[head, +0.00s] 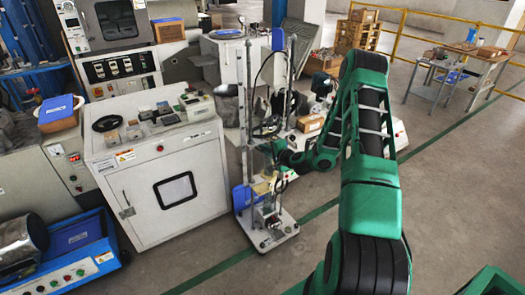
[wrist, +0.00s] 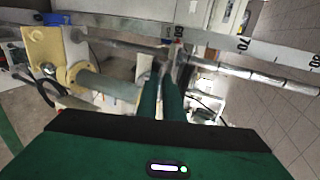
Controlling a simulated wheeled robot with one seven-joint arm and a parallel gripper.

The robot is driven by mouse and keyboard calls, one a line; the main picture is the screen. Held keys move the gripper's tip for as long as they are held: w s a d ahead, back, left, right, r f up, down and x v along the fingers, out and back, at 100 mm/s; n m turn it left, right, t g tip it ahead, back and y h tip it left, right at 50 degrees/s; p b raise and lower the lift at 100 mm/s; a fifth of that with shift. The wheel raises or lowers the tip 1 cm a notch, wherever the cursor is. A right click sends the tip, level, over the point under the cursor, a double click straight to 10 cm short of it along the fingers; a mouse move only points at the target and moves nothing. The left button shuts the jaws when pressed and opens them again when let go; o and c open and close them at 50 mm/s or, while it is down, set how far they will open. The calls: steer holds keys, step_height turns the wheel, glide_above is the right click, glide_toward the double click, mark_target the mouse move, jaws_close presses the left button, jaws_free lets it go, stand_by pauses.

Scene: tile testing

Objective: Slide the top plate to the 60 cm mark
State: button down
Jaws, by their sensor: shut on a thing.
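The upright test stand (head: 247,130) has metal posts on a white wheeled base. My gripper (head: 268,150) is at its posts, partway up. In the wrist view, my gripper's green fingers (wrist: 167,72) are shut on a narrow, dark-edged piece (wrist: 185,68), seemingly the top plate edge-on; its outline is unclear. This piece lies by a metal rod (wrist: 245,73), close to the 60 mark of the white scale (wrist: 215,37). The 70 and 80 marks show farther right. A yellow plate (wrist: 45,52) with a grey cylinder (wrist: 105,85) sits left of the fingers, apart from them.
A white control cabinet (head: 150,185) stands close left of the stand. A small cardboard box (head: 310,123) lies on equipment behind my forearm. Yellow railings (head: 440,40) and a work table (head: 470,70) are farther back right. Floor in front of the stand is clear.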

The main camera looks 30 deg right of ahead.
steer(key=c, duration=1.9)
jaws_free()
steer(key=shift+w+a+r, duration=0.1)
steer(key=shift+w, duration=0.05)
steer(key=shift+v, duration=3.55)
